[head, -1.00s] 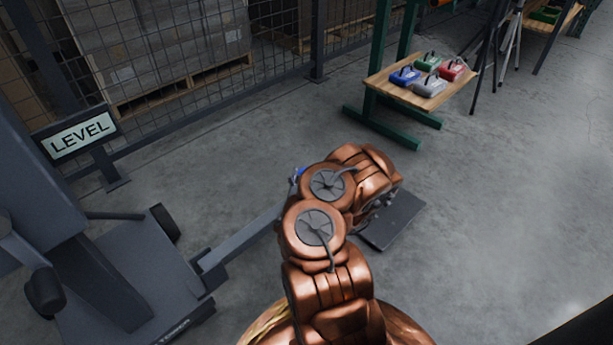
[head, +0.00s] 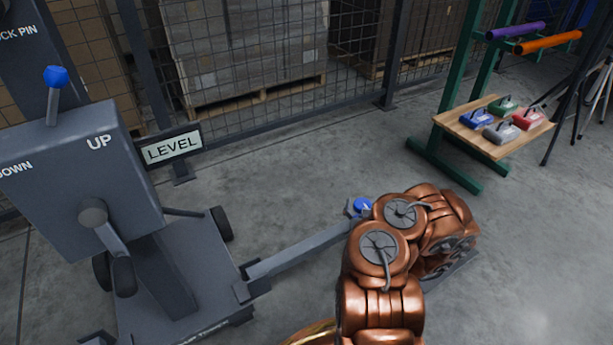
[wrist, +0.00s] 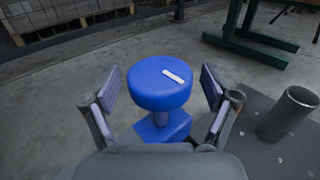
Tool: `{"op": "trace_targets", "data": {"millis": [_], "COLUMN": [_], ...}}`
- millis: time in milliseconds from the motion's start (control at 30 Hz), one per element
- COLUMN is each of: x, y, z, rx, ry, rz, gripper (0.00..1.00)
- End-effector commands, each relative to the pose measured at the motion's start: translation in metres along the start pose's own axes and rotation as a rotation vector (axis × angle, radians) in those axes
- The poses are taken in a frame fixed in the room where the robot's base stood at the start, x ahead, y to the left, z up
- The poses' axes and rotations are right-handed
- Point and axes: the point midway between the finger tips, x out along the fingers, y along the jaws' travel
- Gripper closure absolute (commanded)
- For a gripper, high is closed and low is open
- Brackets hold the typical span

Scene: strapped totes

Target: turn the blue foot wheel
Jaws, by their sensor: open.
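The blue foot wheel (wrist: 160,84) is a round blue knob with a white mark on top, standing on a blue stem and base. In the wrist view it sits between the two open fingers of my gripper (wrist: 158,102), with a gap on both sides. In the head view the blue wheel (head: 361,206) shows at the end of a grey leg (head: 305,250), just left of my copper-coloured arm. My gripper is hidden behind the arm in the head view.
A grey machine (head: 85,165) with UP and DOWN lettering stands at left, beside a LEVEL sign (head: 172,148). A grey post (wrist: 288,112) rises from a plate right of the wheel. A wooden shelf (head: 470,128) with coloured boxes stands back right. The floor between is clear.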

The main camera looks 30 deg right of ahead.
Motion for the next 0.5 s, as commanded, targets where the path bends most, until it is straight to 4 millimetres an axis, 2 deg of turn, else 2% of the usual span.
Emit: {"op": "trace_targets", "data": {"millis": [67, 500], "x": [0.0011, 0.0014], "y": [-0.003, -0.0028], "z": [0.0041, -0.0004], "rx": [-0.005, -0.006], "ry": [-0.005, -0.005], "rz": [0.047, 0.354], "gripper": [0.14, 0.14]}}
